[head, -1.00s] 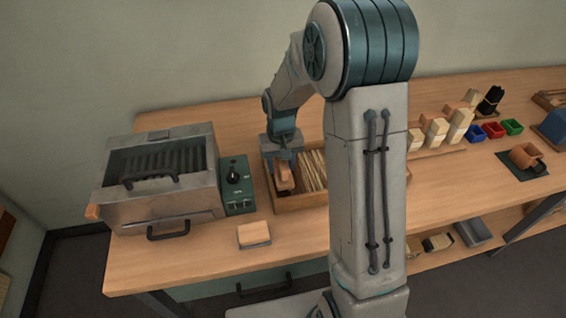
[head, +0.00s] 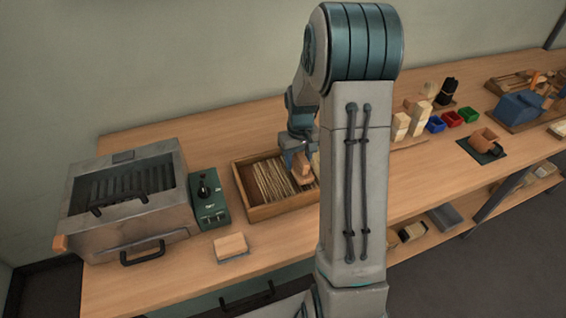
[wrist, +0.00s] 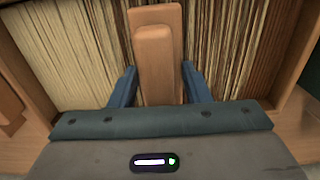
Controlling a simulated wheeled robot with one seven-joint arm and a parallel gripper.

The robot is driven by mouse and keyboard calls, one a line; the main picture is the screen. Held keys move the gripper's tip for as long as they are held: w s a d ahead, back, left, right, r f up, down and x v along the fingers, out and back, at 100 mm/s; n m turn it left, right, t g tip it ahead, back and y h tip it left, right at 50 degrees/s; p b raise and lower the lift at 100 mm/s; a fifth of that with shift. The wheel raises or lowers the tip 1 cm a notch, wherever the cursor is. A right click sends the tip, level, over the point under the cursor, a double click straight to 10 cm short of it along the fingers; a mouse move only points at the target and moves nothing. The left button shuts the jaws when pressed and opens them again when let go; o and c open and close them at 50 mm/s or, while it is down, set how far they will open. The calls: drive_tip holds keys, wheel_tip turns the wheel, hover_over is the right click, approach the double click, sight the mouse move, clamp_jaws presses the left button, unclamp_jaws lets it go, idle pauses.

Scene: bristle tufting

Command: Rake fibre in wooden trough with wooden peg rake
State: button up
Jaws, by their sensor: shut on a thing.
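The wooden trough (head: 278,209) stands on the bench left of my arm, partly hidden behind it. Pale fibre (head: 266,181) lies in it as long parallel strands, and the left end of its floor is bare. My gripper (head: 300,160) is over the right part of the trough, shut on the wooden rake (head: 302,168). In the wrist view the blue fingers (wrist: 158,88) stand on both sides of the rake's brown wooden body (wrist: 157,50), with fibre (wrist: 75,50) on either side. The rake's pegs are hidden, so I cannot tell whether they touch the fibre.
A grey metal box with handles (head: 130,205) and a green switch box (head: 208,200) stand left of the trough. A small pale block (head: 231,246) lies in front.

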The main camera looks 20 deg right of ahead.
drive_tip(key=d+p, duration=0.1)
drive_tip(key=d, duration=1.3)
drive_tip(key=shift+d, duration=0.7)
drive_tip(key=shift+d+r, duration=0.1)
drive_tip(key=shift+d, duration=0.3)
drive_tip(key=shift+r, duration=0.1)
drive_tip(key=a+b, duration=0.2)
drive_tip(key=a, duration=2.7)
drive_tip(key=shift+a+f+b, duration=0.15)
drive_tip(key=shift+f+b, duration=0.05)
drive_tip(key=shift+b, duration=0.2)
drive_tip(key=shift+a, duration=0.55)
